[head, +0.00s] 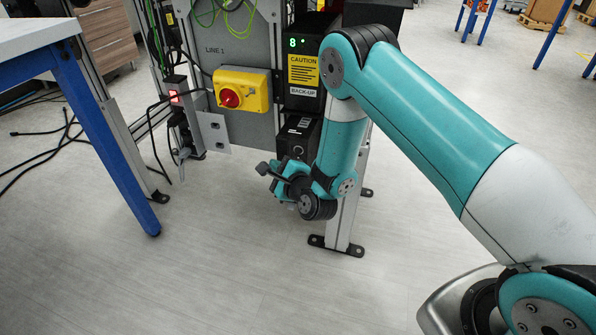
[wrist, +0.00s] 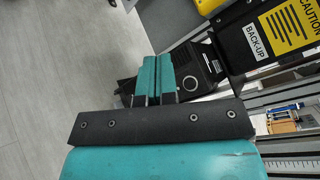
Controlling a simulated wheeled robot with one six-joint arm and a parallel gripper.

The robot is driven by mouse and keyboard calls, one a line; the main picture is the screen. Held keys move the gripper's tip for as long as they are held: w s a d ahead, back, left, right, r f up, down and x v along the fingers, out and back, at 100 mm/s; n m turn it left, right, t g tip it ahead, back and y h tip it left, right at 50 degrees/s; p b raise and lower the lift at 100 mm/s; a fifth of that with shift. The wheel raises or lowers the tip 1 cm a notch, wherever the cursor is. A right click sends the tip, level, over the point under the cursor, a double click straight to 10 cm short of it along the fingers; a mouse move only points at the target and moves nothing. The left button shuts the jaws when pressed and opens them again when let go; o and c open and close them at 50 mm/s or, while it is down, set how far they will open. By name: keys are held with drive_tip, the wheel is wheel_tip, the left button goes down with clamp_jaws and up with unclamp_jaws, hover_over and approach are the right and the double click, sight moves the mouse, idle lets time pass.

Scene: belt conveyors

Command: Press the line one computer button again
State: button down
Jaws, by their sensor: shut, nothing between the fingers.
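The line one computer (head: 299,138) is a small black box mounted low on the line 1 stand, under the back-up unit. Its round button (head: 298,150) shows as a small light ring on the front face. In the wrist view the computer (wrist: 196,52) appears tilted, with the ringed button (wrist: 215,67) to the right of the fingers. My gripper (head: 268,169) is below and slightly left of the computer in the head view. In the wrist view my gripper (wrist: 156,62) has its teal fingers together and empty. Whether the fingertips touch the computer cannot be told.
The black back-up unit (head: 305,70) with a yellow caution label sits above the computer. A yellow box with a red rotary switch (head: 230,97) is to the left. A blue-legged table (head: 100,130) stands at the left, with cables on the floor. The front floor is clear.

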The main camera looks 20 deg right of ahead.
sight(298, 151)
drive_tip(key=f, duration=0.1)
drive_tip(key=d+f+m, duration=0.1)
drive_tip(key=f+m+t+h, duration=0.1)
drive_tip(key=f, duration=0.1)
drive_tip(key=shift+s+d+b, duration=0.3)
drive_tip(key=shift+d+b, duration=0.05)
drive_tip(key=shift+b, duration=0.05)
drive_tip(key=shift+f, duration=0.1)
drive_tip(key=w+d+b, duration=0.5)
drive_tip(key=w+b, duration=0.2)
drive_tip(key=b, duration=0.4)
drive_tip(key=shift+w+d, duration=0.15)
idle(1.6)
drive_tip(key=shift+w+d, duration=0.15)
drive_tip(key=shift+w, duration=0.1)
